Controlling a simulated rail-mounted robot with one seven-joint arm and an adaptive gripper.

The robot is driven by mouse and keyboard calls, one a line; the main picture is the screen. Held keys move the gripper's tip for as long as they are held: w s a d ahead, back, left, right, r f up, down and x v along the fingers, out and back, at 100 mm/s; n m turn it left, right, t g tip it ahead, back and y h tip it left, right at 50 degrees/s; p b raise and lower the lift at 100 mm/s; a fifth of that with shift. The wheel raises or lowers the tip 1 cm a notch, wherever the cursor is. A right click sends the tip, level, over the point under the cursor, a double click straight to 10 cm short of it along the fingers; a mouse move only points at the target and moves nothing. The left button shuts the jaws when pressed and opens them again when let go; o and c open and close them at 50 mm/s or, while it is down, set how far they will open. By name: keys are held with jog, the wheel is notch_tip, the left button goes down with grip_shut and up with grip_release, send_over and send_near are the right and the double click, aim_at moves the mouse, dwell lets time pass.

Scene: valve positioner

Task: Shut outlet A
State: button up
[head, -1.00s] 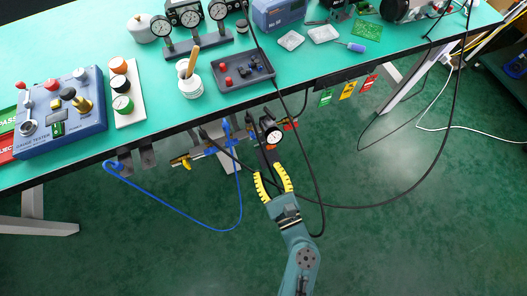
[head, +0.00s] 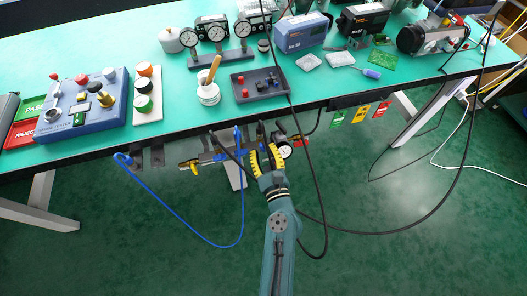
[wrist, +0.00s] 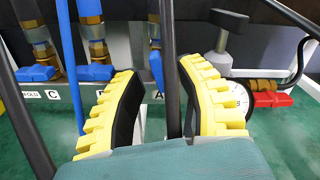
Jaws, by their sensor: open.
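The manifold (head: 205,159) hangs below the bench's front edge in the head view. In the wrist view, label A (wrist: 157,96) shows between my fingers, with a narrow blue handle (wrist: 156,66) above it. That handle runs up and down, partly hidden by a black hose. Blue handles to its left (wrist: 97,72) and above label C (wrist: 38,73) lie sideways. My gripper (head: 264,152) is at the manifold. Its yellow fingers (wrist: 158,76) are open, either side of the blue handle in the picture; I cannot tell whether they reach it.
The black hose (wrist: 170,60) runs down between my fingers. A gauge (wrist: 237,97) is partly behind the right finger, with a red handle (wrist: 272,99) beyond it. A blue hose (head: 185,222) loops left.

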jog(key=shift+w+r, duration=0.1)
jog(key=shift+w, duration=0.1)
grip_shut()
jog(key=shift+s, duration=0.1)
